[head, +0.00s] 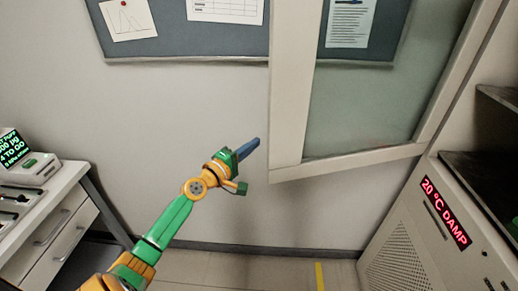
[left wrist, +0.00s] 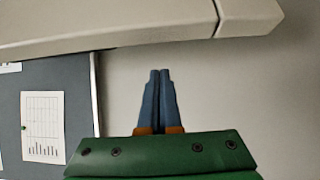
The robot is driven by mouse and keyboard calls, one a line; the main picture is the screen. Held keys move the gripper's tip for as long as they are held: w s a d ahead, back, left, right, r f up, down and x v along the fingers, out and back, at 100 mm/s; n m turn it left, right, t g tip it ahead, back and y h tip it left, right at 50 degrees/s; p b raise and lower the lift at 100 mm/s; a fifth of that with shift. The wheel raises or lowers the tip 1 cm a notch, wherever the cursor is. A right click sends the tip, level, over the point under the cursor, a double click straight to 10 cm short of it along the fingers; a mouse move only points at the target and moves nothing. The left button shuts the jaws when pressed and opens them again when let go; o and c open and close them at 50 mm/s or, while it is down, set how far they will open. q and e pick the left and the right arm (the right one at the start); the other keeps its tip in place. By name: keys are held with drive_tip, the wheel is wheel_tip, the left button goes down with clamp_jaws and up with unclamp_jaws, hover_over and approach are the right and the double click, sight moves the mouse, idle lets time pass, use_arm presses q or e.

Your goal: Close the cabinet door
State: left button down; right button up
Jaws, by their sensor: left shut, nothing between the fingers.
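The cabinet door (head: 289,95) is a pale frame with a glass pane (head: 385,100). It stands open in the head view, swung out from the cabinet (head: 430,225) on the right. My left gripper (head: 252,147) is shut and empty, just left of the door's lower free corner in the head view. In the left wrist view my shut blue fingers (left wrist: 157,100) point towards a pale beam (left wrist: 120,22), which looks like the door frame, with a visible gap in the picture. Whether they touch the door cannot be told. My right gripper is not in view.
A white drawer bench (head: 50,225) with a scale (head: 28,165) stands at the left. A pinboard (head: 225,40) hangs on the back wall. The cabinet carries a red display (head: 445,212) and dark open shelves (head: 490,180). The floor (head: 270,265) between is clear.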

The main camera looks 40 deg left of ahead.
use_arm(q)
drive_tip(key=d+p, duration=0.3)
drive_tip(key=shift+s+d, duration=0.1)
drive_tip(key=shift+s, duration=0.25)
drive_tip(key=shift+w, duration=0.1)
drive_tip(key=shift+f, duration=0.1)
